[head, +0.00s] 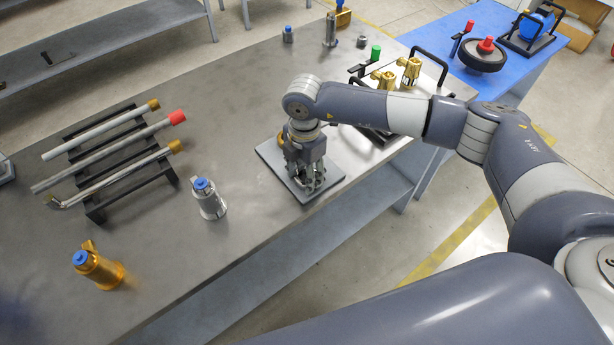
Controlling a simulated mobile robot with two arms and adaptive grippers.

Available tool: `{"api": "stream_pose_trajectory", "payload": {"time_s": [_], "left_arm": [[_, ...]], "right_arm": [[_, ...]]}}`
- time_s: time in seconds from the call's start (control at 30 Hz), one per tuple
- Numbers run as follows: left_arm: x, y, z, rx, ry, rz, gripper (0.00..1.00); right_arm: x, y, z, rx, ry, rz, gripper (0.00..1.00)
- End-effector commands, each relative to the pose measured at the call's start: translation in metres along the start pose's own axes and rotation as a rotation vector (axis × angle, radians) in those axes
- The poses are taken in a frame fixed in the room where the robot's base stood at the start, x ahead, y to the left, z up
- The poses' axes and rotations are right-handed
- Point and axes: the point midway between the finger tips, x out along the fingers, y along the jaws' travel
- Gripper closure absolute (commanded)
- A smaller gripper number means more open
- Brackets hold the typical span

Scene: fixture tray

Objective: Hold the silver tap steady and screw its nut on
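A silver upright fitting with a blue top (209,199), which looks like the silver tap, stands on the grey table left of my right gripper. A gold fitting with a blue top (98,266) stands nearer the front left. My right gripper (308,182) points down over a small grey plate (268,157), close to its surface. Its fingers cover most of the plate's middle, so I cannot tell whether they are apart or hold something. A bit of gold shows behind the gripper. I cannot make out the nut. My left gripper is not in view.
A black rack (95,212) with several tubes stands at the left. Gold valves (411,69) and a black-handled tray (431,60) lie behind my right arm. A blue table (513,52) adjoins at the right.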

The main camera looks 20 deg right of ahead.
Motion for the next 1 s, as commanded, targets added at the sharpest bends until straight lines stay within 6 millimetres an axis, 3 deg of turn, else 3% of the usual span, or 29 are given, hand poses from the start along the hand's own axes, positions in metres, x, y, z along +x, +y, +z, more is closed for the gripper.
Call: {"api": "stream_pose_trajectory", "payload": {"time_s": [0.4, 0.67, 1.0], "left_arm": [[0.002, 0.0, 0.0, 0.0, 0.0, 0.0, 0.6], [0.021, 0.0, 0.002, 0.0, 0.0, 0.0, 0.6], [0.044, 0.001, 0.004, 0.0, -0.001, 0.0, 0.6]], "right_arm": [[-0.002, 0.0, 0.0, 0.0, 0.0, 0.0, 0.79], [-0.029, 0.002, 0.0, -0.001, -0.001, 0.006, 0.79], [-0.037, -0.063, -0.042, -0.006, 0.001, 0.0, 0.79]]}}
